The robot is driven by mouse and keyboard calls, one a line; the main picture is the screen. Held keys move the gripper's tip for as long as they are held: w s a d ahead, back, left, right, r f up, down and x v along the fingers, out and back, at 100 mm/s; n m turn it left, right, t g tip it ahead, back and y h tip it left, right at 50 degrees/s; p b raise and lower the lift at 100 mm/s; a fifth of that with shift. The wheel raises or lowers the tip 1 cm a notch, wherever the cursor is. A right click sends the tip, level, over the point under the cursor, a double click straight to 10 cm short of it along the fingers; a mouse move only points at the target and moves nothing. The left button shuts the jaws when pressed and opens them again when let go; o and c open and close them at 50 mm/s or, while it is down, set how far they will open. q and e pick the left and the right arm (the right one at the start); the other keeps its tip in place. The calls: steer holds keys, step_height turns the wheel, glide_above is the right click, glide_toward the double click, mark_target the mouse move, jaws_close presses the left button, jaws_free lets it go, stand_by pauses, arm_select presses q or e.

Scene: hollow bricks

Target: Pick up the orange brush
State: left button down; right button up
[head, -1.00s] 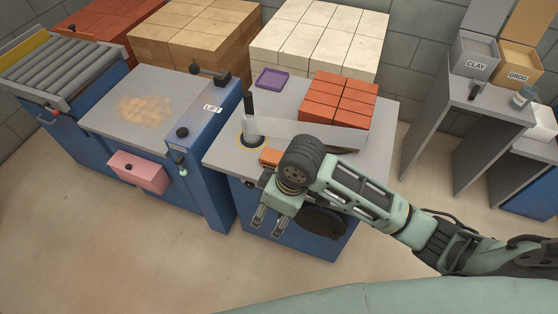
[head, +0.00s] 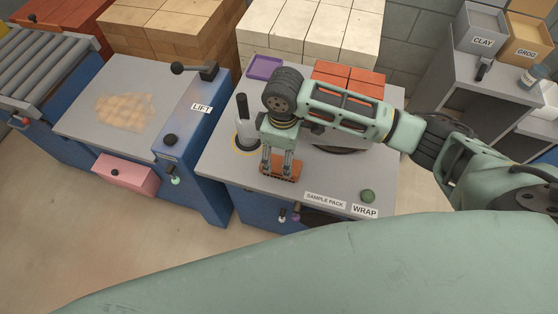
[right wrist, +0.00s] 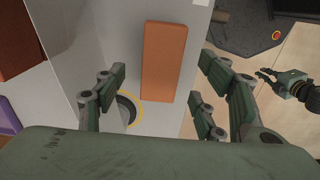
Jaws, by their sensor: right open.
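The orange brush (head: 283,178) lies on the grey top of the wrap table, near its front left. It shows as a plain orange block in the right wrist view (right wrist: 163,60), where its underside and any bristles are hidden. My right gripper (head: 280,164) is over the brush, fingers pointing down, and partly covers it in the head view. In the right wrist view my right gripper (right wrist: 160,88) is open, with the brush beyond and between its spread fingers, not gripped. Another gripper, apparently my left (right wrist: 290,82), shows small at the right of that view.
A dark post on a grey base (head: 243,122) with a yellow ring stands just left of the brush. Red bricks (head: 349,76) and a purple tray (head: 264,67) are behind. A green knob (head: 368,196) is at front right. The lift table (head: 75,125) is left.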

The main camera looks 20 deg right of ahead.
mark_target(281, 163)
steer(key=f, duration=0.2)
steer(key=f+p, duration=0.1)
steer(key=shift+s+a+f, duration=0.15)
steer(key=shift+a+f, duration=0.05)
steer(key=shift+a, duration=0.05)
steer(key=shift+w+f, duration=0.2)
steer(key=shift+f, duration=0.85)
steer(key=c, duration=1.3)
arm_select(q)
steer(key=s, duration=0.1)
steer(key=s+r, duration=0.1)
steer(key=shift+s+a, duration=0.15)
steer(key=shift+s, duration=0.25)
